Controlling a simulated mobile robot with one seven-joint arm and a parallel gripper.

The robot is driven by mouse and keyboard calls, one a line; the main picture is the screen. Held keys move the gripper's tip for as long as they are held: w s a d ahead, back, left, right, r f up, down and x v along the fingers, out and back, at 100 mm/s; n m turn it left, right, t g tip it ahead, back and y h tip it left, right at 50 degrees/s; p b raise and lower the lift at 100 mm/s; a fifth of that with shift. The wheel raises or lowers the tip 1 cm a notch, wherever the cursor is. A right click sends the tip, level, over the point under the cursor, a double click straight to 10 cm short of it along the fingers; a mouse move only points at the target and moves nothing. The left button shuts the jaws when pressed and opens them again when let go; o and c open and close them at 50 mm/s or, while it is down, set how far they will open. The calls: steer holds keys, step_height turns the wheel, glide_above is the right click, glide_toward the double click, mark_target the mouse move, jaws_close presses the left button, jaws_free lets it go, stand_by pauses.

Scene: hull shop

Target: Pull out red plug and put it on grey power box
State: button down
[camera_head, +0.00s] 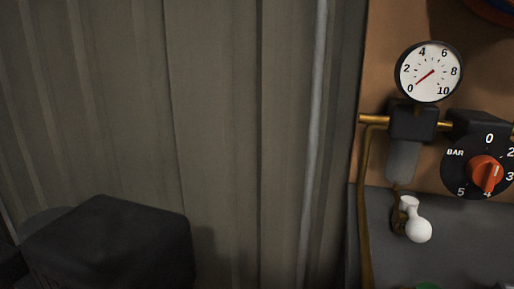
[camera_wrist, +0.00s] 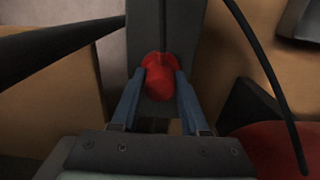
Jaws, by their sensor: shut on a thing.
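The red plug (camera_wrist: 168,82) shows in the middle of the wrist view, against a dark grey upright strip (camera_wrist: 150,25). My gripper (camera_wrist: 162,88) has one blue-grey finger on each side of the plug and is shut on it. I cannot tell whether the plug is still seated, as its far side is hidden. Neither the plug nor my gripper shows in the head view. I cannot pick out the grey power box for sure in either view.
The head view shows a round gauge (camera_head: 429,72), an orange dial knob (camera_head: 486,174) and a white-handled valve (camera_head: 417,228) at the right. A corrugated wall (camera_head: 215,120) fills the left. In the wrist view, a thin black cable (camera_wrist: 272,75) curves down the right side.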

steer(key=shift+r, duration=0.15)
steer(key=shift+r+p, duration=2.9)
steer(key=shift+p, duration=0.4)
